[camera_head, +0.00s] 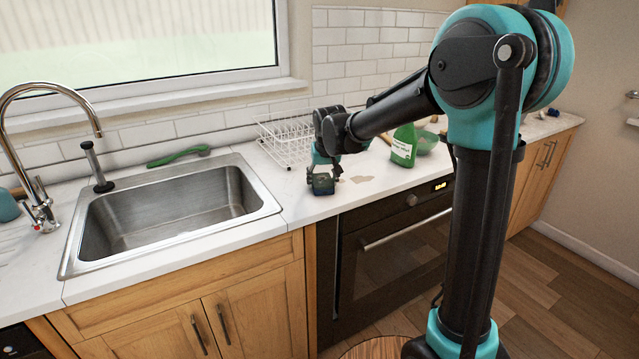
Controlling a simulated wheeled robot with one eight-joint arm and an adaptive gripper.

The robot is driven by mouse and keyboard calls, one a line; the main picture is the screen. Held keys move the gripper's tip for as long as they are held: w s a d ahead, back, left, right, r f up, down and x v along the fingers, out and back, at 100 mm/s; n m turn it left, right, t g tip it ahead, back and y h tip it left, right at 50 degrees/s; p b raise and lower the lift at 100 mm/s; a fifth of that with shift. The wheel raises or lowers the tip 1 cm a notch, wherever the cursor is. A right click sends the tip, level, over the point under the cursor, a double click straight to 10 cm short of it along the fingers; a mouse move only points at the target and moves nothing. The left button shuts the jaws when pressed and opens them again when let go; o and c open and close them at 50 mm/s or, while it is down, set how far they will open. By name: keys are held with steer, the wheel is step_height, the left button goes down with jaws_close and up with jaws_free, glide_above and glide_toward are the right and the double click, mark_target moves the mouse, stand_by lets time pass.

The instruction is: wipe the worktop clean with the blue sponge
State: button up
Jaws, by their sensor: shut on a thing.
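My gripper (320,172) points down at the worktop (298,204), to the right of the sink. It is shut on the dark blue sponge (323,186), which is low at the worktop's surface near the front edge. I cannot tell whether the sponge touches the surface. A tan stain (361,179) lies on the worktop just right of the sponge. A smaller mark seems to lie beside it.
A steel sink (180,205) is left of my gripper. A white wire dish rack (287,140) stands behind it. A green bottle (403,146) and a green bowl (427,141) stand to the right. A green brush (178,156) lies behind the sink. An oven (400,235) is below the worktop.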

mark_target(329, 176)
steer(key=shift+w+d, duration=0.45)
steer(key=shift+w, duration=0.4)
steer(key=shift+w+d, duration=0.4)
steer(key=shift+w, duration=0.45)
steer(key=shift+d, duration=0.15)
steer(key=shift+w+d, duration=0.55)
steer(key=shift+d, duration=0.25)
steer(key=shift+w+d, duration=0.55)
steer(key=shift+d, duration=0.2)
steer(key=shift+w+d, duration=0.55)
steer(key=shift+d, duration=0.25)
steer(key=shift+s+a, duration=0.55)
steer(key=shift+a, duration=0.3)
steer(key=shift+s+a, duration=0.6)
steer(key=shift+a, duration=0.25)
steer(key=shift+s+a, duration=0.55)
steer(key=shift+a, duration=0.3)
steer(key=shift+w+d, duration=0.6)
steer(key=shift+d, duration=0.25)
steer(key=shift+w+d, duration=0.55)
steer(key=shift+d, duration=0.3)
steer(key=shift+w+d, duration=0.6)
steer(key=shift+d, duration=0.25)
